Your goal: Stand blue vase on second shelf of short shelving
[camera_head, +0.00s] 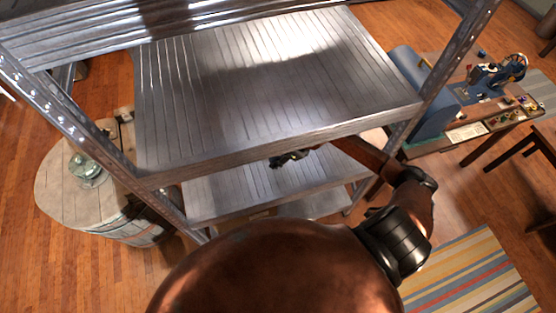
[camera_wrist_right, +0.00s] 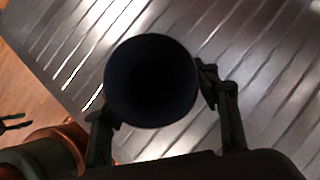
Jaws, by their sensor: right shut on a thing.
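The blue vase (camera_wrist_right: 150,82) shows in the right wrist view as a very dark round shape with a hollow, seen end-on. My right gripper (camera_wrist_right: 157,102) has a finger on each side of the vase and is shut on it. Behind the vase is a ribbed metal shelf surface (camera_wrist_right: 255,35). In the head view my right gripper (camera_head: 290,158) reaches in below the upper board (camera_head: 270,75) of the metal shelving, above a lower board (camera_head: 240,193). The vase cannot be made out there. A small dark pronged shape at the wrist view's left edge may be my left gripper; its state is unclear.
The shelving's perforated posts stand left (camera_head: 75,125) and right (camera_head: 455,65). A barrel table (camera_head: 60,195) with a glass jar (camera_head: 88,168) stands at left. A cluttered workbench (camera_head: 480,120) stands at right, near a striped rug (camera_head: 470,275). The upper board is bare.

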